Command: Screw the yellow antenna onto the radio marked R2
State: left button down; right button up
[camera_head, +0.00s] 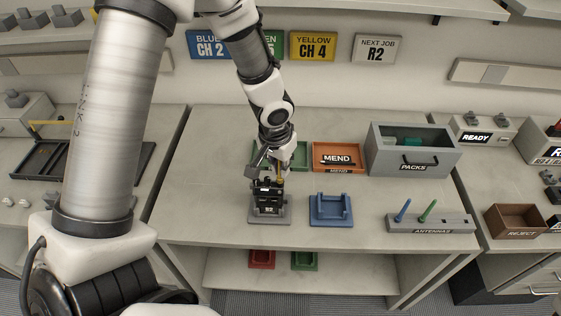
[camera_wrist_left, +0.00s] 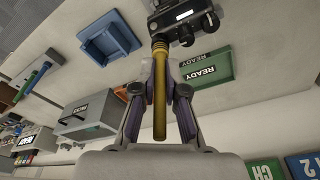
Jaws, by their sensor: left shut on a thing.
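The black radio marked R2 (camera_head: 268,196) stands upright in a grey cradle (camera_head: 268,217) on the bench. Its knobbed top shows in the left wrist view (camera_wrist_left: 183,22). My left gripper (camera_head: 277,168) is above the radio and shut on the yellow antenna. In the left wrist view the yellow antenna (camera_wrist_left: 159,95) runs between the two fingers (camera_wrist_left: 159,75). Its wider ribbed base end is at the radio's top; I cannot tell whether the thread is engaged. My right gripper is not in view.
A blue cradle (camera_head: 331,212) stands empty to the right. The antenna rack (camera_head: 430,223) holds a blue antenna (camera_head: 403,211) and a green antenna (camera_head: 428,211). The green READY tray (camera_wrist_left: 220,68), orange MEND tray (camera_head: 337,147) and grey PACKS box (camera_head: 415,163) stand behind.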

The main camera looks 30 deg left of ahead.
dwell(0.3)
pick_arm(q)
jog(key=shift+r+m+p, duration=0.1)
jog(key=shift+m+p, duration=0.45)
jog(key=shift+m, duration=0.15)
jog(key=shift+m+h+p, duration=0.3)
jog(key=shift+m+p, duration=1.25)
jog(key=shift+m, duration=0.15)
jog(key=c, duration=1.2)
grip_release()
jog(key=shift+o, duration=0.2)
jog(key=shift+f, duration=0.2)
